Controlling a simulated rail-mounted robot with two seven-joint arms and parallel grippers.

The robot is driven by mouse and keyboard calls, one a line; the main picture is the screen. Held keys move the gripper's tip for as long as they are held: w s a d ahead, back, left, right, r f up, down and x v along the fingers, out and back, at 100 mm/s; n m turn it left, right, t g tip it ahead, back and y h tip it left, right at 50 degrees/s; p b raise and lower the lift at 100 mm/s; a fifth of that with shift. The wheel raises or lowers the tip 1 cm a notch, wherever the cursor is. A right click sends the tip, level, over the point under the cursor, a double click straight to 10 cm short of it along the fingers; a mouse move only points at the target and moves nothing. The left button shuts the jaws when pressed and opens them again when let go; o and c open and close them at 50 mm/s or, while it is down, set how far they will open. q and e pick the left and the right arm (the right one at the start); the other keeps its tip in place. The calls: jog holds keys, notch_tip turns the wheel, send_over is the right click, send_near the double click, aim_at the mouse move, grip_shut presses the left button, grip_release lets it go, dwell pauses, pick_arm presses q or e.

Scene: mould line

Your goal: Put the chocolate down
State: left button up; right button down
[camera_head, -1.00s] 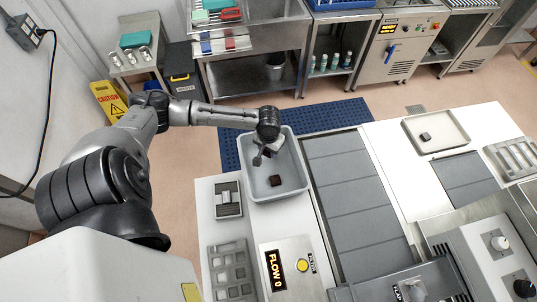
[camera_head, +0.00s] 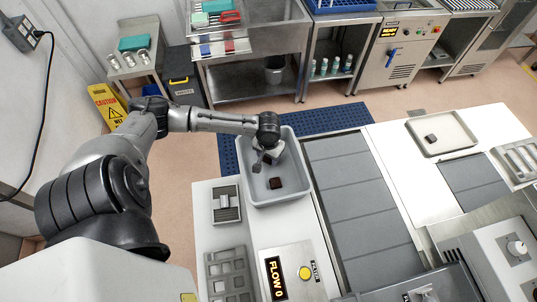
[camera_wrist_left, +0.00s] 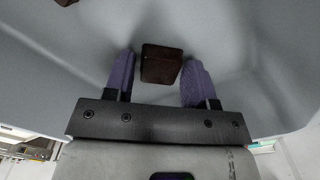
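A dark brown chocolate (camera_wrist_left: 161,63) lies between the two purple fingers of my left gripper (camera_wrist_left: 158,75) in the left wrist view. A narrow gap shows between it and the left-hand finger; on the right it is very close to the finger or touching. The left gripper (camera_head: 258,166) points down inside the grey bin (camera_head: 293,150) in the head view, where its own parts hide the chocolate between its fingers. Another dark chocolate (camera_head: 275,183) lies on the bin floor, to the lower right of this gripper. My right gripper is not in view.
A grey slotted block (camera_head: 226,204) stands left of the bin, and a panel with a yellow button (camera_head: 305,273) is in front. Grey conveyor plates (camera_head: 350,190) run along the right. A shallow tray (camera_head: 466,146) with a dark piece (camera_head: 431,138) sits farther right.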

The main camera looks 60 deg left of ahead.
pick_arm(q)
jog(key=shift+o, duration=1)
jog(key=shift+r, duration=0.1)
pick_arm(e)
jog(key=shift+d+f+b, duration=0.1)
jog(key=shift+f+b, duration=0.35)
pick_arm(q)
notch_tip(320, 180, up, 12)
